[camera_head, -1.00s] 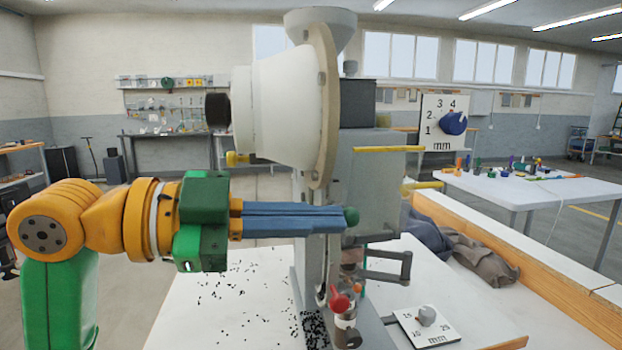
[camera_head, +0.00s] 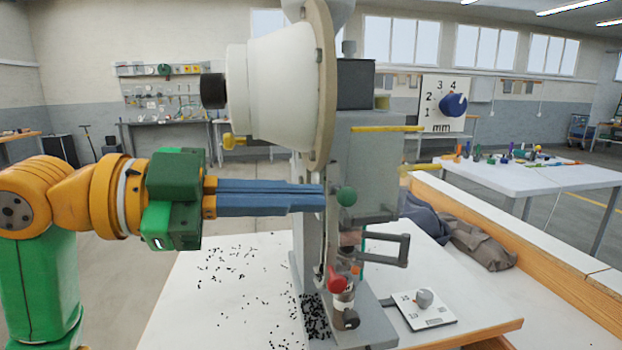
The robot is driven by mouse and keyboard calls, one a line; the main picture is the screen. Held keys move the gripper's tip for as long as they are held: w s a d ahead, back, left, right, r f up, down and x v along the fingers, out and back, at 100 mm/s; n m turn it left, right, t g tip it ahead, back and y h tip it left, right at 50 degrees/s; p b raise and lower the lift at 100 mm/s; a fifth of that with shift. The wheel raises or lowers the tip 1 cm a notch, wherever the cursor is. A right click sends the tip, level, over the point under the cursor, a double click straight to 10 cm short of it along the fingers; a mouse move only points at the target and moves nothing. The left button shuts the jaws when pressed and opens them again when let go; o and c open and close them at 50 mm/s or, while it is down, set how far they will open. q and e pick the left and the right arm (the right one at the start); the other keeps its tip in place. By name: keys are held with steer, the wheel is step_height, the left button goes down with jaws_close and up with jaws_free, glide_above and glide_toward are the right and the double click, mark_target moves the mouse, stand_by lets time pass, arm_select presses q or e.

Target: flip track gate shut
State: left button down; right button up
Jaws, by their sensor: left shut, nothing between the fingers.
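The eyelet press (camera_head: 368,165) stands on the white bench, with a white hopper cone (camera_head: 270,85) high on its left side and a narrow upright track (camera_head: 328,235) below it. A green ball knob (camera_head: 346,196) shows on the press beside the track. A red part (camera_head: 338,284) sits low on the track. I cannot tell for sure which part is the track gate or whether it is shut. My left gripper (camera_head: 321,198), with blue fingers, is shut and empty. Its tips are at the track, a little left of the green knob. My right gripper is not in view.
Small black eyelets (camera_head: 316,318) lie scattered on the white bench top (camera_head: 200,315). A grey bracket handle (camera_head: 392,250) sticks out right of the track.

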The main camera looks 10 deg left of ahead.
arm_select(q)
steer(key=v, duration=0.5)
steer(key=shift+s+a+f+b, duration=0.1)
steer(key=shift+a+b, duration=0.05)
steer(key=shift+b, duration=0.2)
